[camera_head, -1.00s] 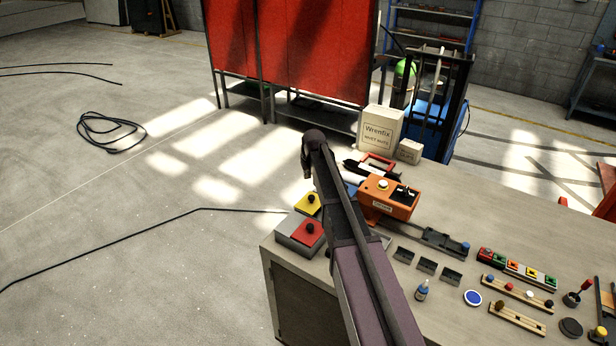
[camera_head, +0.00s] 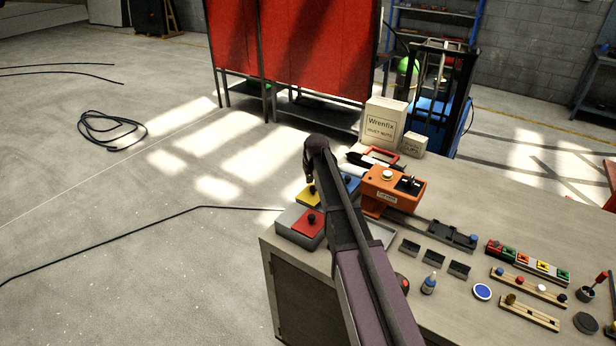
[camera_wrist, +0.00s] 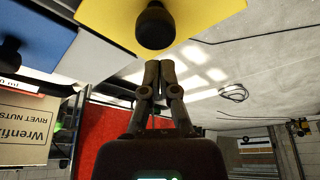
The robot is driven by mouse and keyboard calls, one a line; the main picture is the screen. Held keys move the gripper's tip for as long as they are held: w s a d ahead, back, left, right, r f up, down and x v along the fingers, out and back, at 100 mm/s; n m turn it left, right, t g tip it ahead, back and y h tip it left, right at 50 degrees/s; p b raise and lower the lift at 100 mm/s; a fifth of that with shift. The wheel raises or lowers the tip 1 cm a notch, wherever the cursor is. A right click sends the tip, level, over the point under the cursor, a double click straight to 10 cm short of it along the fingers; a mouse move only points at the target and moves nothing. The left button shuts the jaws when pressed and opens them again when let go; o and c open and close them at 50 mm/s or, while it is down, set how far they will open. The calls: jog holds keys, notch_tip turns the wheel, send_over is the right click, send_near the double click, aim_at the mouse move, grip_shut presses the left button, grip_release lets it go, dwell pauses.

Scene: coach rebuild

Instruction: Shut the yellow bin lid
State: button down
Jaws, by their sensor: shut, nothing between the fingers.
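The yellow lid (camera_head: 304,198) with its black knob (camera_head: 312,189) sits at the bench's far left corner, between a red lid and a blue lid. In the wrist view the yellow lid (camera_wrist: 205,12) and its knob (camera_wrist: 155,28) fill the top, just ahead of my fingertips. My gripper (camera_head: 309,181) is shut and empty, pointing down close to the knob. In the wrist view the closed fingers (camera_wrist: 158,68) appear just short of the knob; I cannot tell whether they touch. The lid's hinge and the bin's inside are hidden, so its tilt is unclear.
The red lid (camera_head: 308,223) is on the near side and the blue lid (camera_head: 349,182) partly behind my arm. An orange device (camera_head: 393,187) stands to the right. A Wrenfix box (camera_head: 383,126) is behind it. Floor left of the bench is clear except for cables.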

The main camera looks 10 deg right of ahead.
jog(key=shift+s+d, duration=0.1)
jog(key=shift+s, duration=0.6)
jog(key=shift+s, duration=0.1)
